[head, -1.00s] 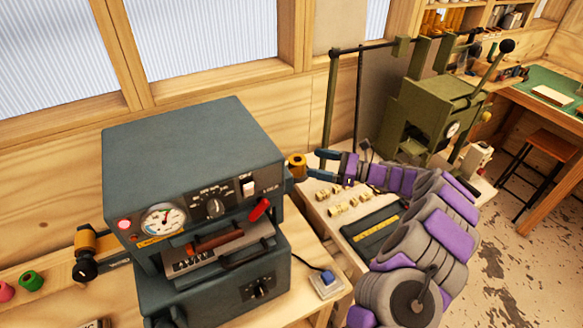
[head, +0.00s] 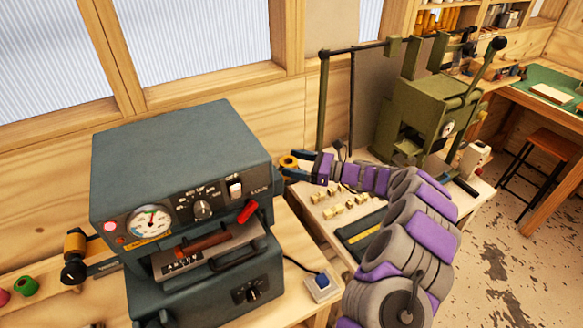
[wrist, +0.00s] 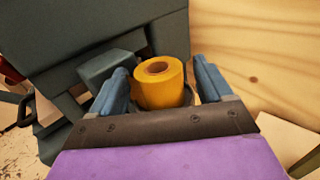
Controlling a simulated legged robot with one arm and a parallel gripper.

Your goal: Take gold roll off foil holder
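The gold roll (wrist: 160,88) stands at the side of the grey machine (wrist: 60,40), its hollow end facing the wrist camera. It also shows in the head view (head: 289,162) at the machine's right edge. My gripper (wrist: 161,88) is open, with one blue finger on each side of the roll. Gaps show between the roll and both fingers. The gripper also shows in the head view (head: 293,165). The holder under the roll is mostly hidden; a dark edge shows beneath it.
A grey block (wrist: 108,66) juts from the machine beside the left finger. The plain wooden wall (wrist: 260,45) is to the right. Another gold roll (head: 74,243) is on the machine's left side. Brass type pieces (head: 330,211) and a green press (head: 430,115) stand beyond the arm.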

